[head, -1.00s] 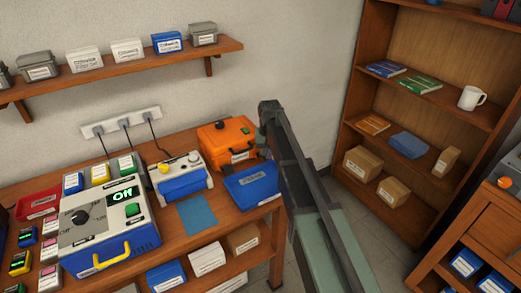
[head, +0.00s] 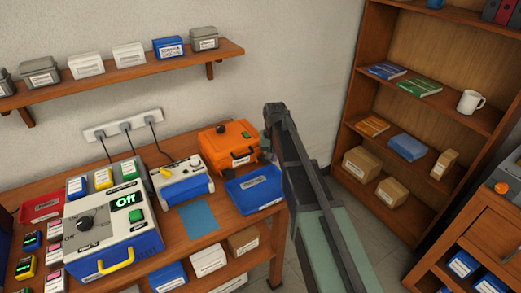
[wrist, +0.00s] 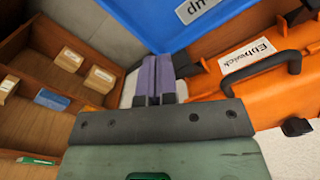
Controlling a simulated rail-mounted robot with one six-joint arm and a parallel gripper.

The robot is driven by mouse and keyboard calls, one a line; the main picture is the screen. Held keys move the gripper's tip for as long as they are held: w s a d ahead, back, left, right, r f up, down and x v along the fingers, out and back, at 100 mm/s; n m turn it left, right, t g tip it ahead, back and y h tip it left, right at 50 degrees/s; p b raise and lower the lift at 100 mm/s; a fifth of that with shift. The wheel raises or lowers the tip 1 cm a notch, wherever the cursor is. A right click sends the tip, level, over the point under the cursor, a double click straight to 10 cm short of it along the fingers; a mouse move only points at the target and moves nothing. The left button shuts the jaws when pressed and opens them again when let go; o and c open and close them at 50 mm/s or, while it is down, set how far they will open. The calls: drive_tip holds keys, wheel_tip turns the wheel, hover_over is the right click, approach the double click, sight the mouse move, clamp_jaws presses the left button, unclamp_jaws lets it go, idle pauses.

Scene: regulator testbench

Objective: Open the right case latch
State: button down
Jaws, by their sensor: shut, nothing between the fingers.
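The orange case (head: 226,141) stands at the right end of the workbench in the head view, its lid apparently down. In the wrist view the orange case (wrist: 270,90) fills the right side, with a white label and a black carry handle (wrist: 290,65). A small black piece (wrist: 186,62) at the case's edge looks like the right latch; its state is unclear. My gripper (wrist: 159,60) has its purple-grey fingers together and empty, just left of this black piece. I cannot tell whether they touch.
A blue bin (head: 254,189) stands right in front of the case, and shows at the top of the wrist view (wrist: 150,22). A blue-and-white device (head: 184,182) is left of it. A shelf unit (head: 352,132) stands at the right.

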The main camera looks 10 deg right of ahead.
wheel_tip(320, 180, up, 6)
drive_tip(key=p, duration=0.5)
drive_tip(key=s+a+n, duration=0.2)
drive_tip(key=s, duration=2.2)
drive_tip(key=shift+a, duration=0.3)
